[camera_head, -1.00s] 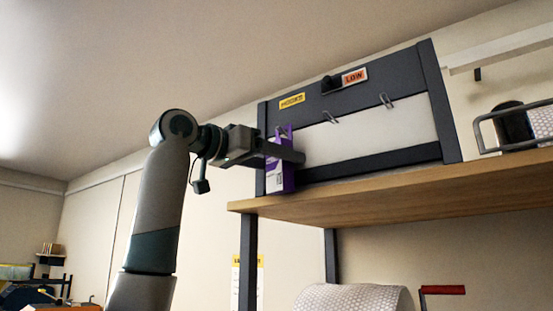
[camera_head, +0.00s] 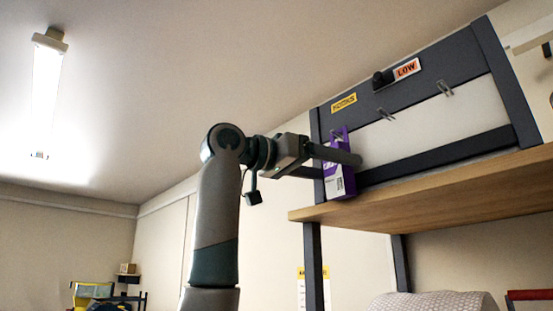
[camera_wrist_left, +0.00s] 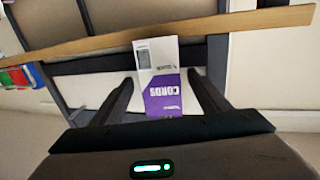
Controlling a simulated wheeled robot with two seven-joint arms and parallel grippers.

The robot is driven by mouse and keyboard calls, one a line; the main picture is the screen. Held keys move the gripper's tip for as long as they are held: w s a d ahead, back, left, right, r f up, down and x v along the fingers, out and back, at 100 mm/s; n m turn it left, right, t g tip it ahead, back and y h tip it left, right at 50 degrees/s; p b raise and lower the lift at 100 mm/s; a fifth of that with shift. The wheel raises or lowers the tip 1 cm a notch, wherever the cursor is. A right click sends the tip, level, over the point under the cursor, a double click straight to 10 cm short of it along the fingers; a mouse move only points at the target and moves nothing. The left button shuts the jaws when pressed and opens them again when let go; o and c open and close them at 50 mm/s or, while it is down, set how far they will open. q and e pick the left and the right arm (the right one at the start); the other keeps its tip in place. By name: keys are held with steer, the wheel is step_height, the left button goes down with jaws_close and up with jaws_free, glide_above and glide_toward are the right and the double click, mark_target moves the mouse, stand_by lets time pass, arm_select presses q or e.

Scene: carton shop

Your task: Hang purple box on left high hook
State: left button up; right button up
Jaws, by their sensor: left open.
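The purple box (camera_head: 341,180), purple and white, is upright at the left end of the hook panel (camera_head: 434,70). Its top tab reaches the left hook (camera_head: 337,133); I cannot tell whether the hook passes through it. The wrist view shows the box (camera_wrist_left: 162,102) with upside-down "CORDS" lettering. My left gripper (camera_head: 337,161) is open around the box, one finger on each side, with visible gaps in the wrist view. A finger hides part of the box in the head view. The middle hook (camera_head: 386,114) and right hook (camera_head: 445,89) are bare. My right gripper is out of view.
The panel carries a yellow label (camera_head: 343,103), a black knob (camera_head: 379,79) and an orange "LOW" label (camera_head: 406,69). The wooden shelf (camera_head: 440,201) runs below the box. A patterned roll (camera_head: 435,302) lies under the shelf.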

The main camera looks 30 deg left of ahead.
arm_select(q)
steer(key=b+v, duration=0.3)
steer(key=v, duration=1.3)
steer(key=shift+s+d+r, duration=0.2)
steer(key=shift+r, duration=0.05)
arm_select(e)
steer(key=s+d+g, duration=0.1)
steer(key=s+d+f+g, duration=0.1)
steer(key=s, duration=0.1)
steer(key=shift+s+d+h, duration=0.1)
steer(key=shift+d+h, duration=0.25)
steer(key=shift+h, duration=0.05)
arm_select(q)
steer(key=shift+s+a, duration=0.1)
